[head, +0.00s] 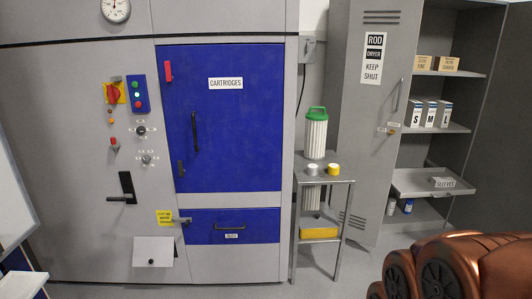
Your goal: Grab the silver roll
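The silver roll (313,170) lies on the top shelf of a small metal cart (324,181), near its left front. A yellow roll (333,170) lies close to its right. Nothing covers the silver roll from this view. A copper-coloured part of my arm shows at the bottom right, well apart from the cart. My gripper is not in view.
A white filter cartridge with a green top (316,134) stands behind the rolls. A yellow box (319,233) sits on the cart's lower shelf. A blue-doored cabinet (222,120) stands left, and an open grey locker (372,110) right. Some floor shows before the cart.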

